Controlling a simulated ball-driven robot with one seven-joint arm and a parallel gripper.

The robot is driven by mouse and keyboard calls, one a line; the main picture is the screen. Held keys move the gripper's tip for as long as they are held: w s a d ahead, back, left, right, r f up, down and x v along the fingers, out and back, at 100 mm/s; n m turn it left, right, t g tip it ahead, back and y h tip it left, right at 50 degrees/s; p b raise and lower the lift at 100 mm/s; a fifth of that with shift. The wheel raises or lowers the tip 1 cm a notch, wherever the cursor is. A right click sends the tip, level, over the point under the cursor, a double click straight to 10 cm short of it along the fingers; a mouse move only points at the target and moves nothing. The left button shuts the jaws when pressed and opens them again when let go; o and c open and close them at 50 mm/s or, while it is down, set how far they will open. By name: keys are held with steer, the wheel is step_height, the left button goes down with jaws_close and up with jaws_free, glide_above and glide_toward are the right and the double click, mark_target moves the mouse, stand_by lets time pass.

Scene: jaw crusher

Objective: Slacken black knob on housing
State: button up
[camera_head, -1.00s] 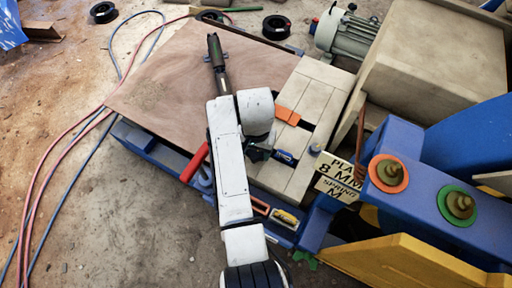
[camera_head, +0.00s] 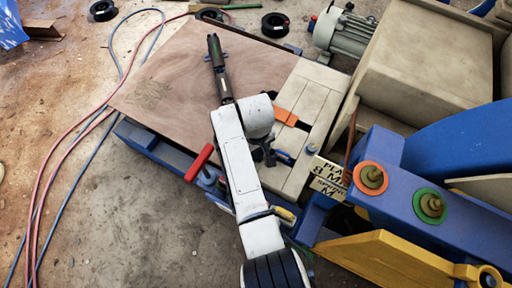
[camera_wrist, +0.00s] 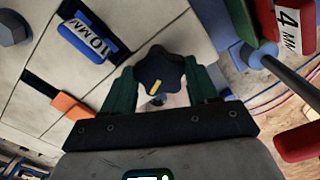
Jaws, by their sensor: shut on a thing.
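The black lobed knob (camera_wrist: 150,78) with a yellow mark shows in the middle of the wrist view. It sits between the two dark green fingers of my gripper (camera_wrist: 160,82), which is shut on it. A bit of metal stem shows just below the knob. In the head view, my gripper (camera_head: 264,155) is a dark shape over the pale panelled housing (camera_head: 300,97). My white arm hides the knob there.
A blue 10 MM tag (camera_wrist: 88,36) and an orange piece (camera_wrist: 72,106) lie on the housing near the fingers. A red 4 MM tag (camera_wrist: 287,22) and a red handle (camera_wrist: 298,143) are to the right. A wooden board (camera_head: 165,75) adjoins the housing.

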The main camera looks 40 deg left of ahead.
steer(key=n, duration=0.6)
steer(key=shift+w+p, duration=0.1)
steer(key=shift+p, duration=0.2)
stand_by(0.4)
steer(key=o, duration=1.1)
steer(key=shift+c, duration=0.2)
steer(key=shift+r, duration=0.1)
step_height(320, 180, up, 11)
steer(key=shift+f+p, duration=0.2)
steer(key=shift+p, duration=0.15)
